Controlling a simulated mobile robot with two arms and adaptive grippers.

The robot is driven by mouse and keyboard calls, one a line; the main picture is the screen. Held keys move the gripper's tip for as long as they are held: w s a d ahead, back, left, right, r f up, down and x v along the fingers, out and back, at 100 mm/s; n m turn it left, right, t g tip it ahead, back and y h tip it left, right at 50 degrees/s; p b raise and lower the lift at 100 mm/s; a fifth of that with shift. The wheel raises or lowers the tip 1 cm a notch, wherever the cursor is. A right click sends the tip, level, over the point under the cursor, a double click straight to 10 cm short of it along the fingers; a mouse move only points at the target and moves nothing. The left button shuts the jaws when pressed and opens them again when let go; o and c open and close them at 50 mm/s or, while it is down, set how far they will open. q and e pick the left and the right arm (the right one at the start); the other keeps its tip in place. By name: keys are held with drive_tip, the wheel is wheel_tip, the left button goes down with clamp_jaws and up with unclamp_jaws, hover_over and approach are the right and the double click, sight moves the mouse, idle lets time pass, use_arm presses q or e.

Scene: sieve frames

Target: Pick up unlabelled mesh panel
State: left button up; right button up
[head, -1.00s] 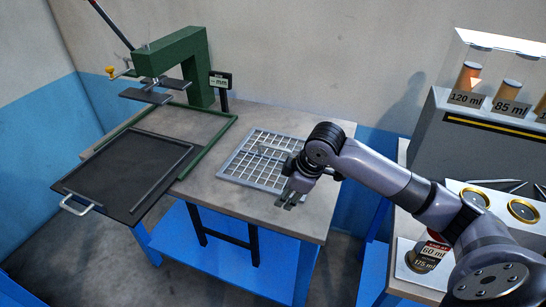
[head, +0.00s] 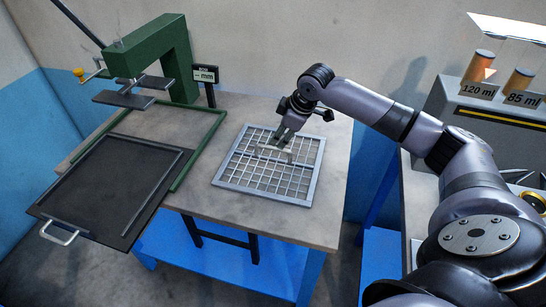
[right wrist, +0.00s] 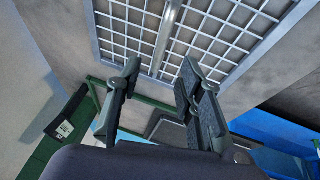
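The mesh panel (head: 228,172) is a pale grey square frame with a white grid and a raised bar handle (head: 274,150) across its middle. It lies flat on the grey table, and I see no label on it. It also fills the top of the right wrist view (right wrist: 115,62). My right gripper (head: 285,140) is over the far middle of the panel, at the handle. In the right wrist view its fingers (right wrist: 158,68) are apart, with the handle bar running into the gap between them. I cannot tell if they touch it. My left gripper is not in view.
Left of the panel stand a green press (head: 182,60) with a small display (head: 206,75) and a black tray (head: 105,190) with a metal handle. A green frame (head: 205,140) lies between. At right, a grey unit (head: 455,110) holds orange cylinders marked 120 ml and 85 ml.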

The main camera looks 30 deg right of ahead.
sight(273, 149)
drive_tip(key=x, duration=0.3)
drive_tip(key=shift+w+r, duration=0.1)
drive_tip(key=shift+w, duration=0.05)
drive_tip(key=shift+a+f, duration=0.1)
drive_tip(key=shift+f, duration=0.3)
drive_tip(key=p+x, duration=0.2)
drive_tip(key=x, duration=0.2)
drive_tip(key=shift+f, duration=0.5)
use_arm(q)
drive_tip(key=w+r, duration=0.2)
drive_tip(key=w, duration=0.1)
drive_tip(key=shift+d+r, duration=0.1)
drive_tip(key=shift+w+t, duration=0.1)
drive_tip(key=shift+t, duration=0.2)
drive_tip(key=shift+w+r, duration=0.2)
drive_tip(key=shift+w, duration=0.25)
use_arm(e)
drive_tip(key=shift+f, duration=0.2)
